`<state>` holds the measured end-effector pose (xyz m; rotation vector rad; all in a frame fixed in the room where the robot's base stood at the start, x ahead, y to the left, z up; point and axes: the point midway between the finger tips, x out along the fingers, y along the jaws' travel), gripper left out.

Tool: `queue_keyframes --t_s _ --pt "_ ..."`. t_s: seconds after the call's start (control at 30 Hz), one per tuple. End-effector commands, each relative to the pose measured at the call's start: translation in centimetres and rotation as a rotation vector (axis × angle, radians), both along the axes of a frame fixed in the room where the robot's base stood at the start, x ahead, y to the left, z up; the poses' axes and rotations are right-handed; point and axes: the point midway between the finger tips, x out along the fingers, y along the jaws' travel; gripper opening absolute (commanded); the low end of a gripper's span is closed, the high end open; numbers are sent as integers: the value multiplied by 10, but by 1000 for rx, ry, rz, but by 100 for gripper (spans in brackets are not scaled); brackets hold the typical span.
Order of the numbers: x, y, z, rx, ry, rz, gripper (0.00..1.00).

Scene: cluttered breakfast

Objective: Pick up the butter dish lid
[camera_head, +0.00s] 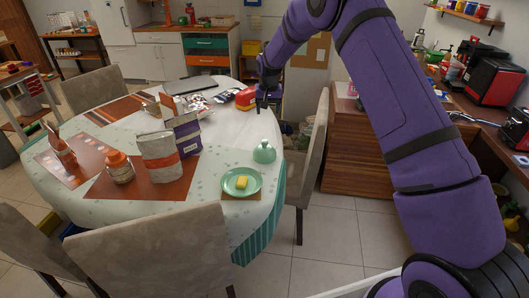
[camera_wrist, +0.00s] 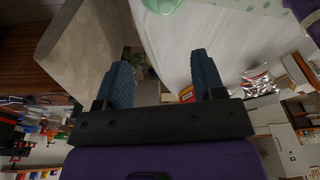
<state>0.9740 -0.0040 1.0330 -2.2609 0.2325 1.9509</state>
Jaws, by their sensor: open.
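The butter dish lid (camera_head: 264,152) is a mint-green dome with a small knob. It stands on the white tablecloth near the table's right edge, beside the green plate (camera_head: 256,190) that holds yellow butter (camera_head: 242,182). Part of the lid (camera_wrist: 162,4) also shows at the top edge of the wrist view. My gripper (camera_head: 262,110) is above the table's right side, farther back than the lid and apart from it. In the wrist view its two fingers (camera_wrist: 160,78) are spread with nothing between them.
Paper bags (camera_head: 160,158), bottles (camera_head: 119,167) and placemats (camera_head: 152,184) fill the table's left and middle. A red item (camera_head: 245,99) lies close to my gripper. A chair (camera_head: 315,150) stands at the table's right edge. The cloth around the lid is clear.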

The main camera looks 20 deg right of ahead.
Motion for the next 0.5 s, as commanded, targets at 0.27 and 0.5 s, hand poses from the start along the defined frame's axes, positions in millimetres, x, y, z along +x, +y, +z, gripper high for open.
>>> queue_keyframes --t_s 0.27,0.5 --pt "20 7 -66 -4 24 -16 63" --pt "23 8 -87 -4 29 -18 63"
